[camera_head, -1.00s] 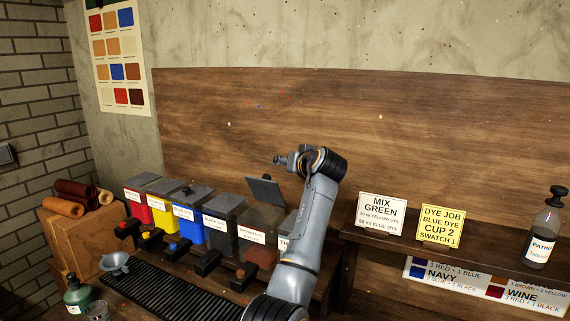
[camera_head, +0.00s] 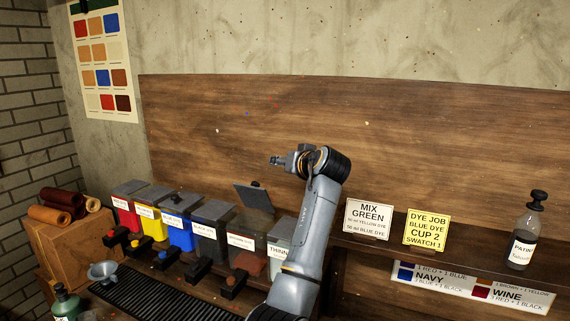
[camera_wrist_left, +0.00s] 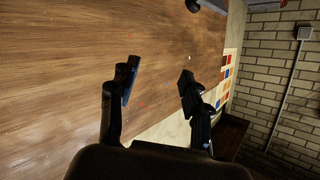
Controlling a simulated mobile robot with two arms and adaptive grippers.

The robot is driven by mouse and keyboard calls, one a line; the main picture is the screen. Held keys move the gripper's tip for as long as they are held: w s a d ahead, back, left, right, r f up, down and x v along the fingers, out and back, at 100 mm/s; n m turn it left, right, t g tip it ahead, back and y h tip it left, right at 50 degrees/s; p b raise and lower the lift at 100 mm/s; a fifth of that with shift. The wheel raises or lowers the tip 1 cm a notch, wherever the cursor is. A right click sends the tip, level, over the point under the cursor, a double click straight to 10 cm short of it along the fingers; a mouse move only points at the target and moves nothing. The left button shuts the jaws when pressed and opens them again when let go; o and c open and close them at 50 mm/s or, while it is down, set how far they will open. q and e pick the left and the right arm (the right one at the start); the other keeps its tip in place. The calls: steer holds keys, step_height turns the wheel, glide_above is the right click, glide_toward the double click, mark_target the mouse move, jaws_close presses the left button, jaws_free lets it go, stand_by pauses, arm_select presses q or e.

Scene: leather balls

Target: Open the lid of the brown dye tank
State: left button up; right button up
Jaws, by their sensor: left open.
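The brown dye tank (camera_head: 246,240) is the fifth in the row of tanks, between the black dye tank (camera_head: 207,240) and the thinner tank (camera_head: 279,255). Its label is small and hard to read. Its grey lid (camera_head: 254,197) stands tilted up above the tank, so the tank is open. My left gripper (camera_head: 276,160) is above and slightly right of the lid, apart from it. In the left wrist view the fingers (camera_wrist_left: 157,82) are spread with nothing between them, facing the wood panel. My right gripper is not in view.
Red (camera_head: 124,209), yellow (camera_head: 150,216) and blue (camera_head: 179,224) tanks stand left with lids down. Taps project in front, over a black drip grate (camera_head: 150,297). Two sign cards and a patina bottle (camera_head: 524,238) stand on the right shelf. A wood panel (camera_head: 230,130) is behind.

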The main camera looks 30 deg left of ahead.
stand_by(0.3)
arm_select(q)
steer(key=v, duration=1.2)
steer(key=shift+c, duration=0.4)
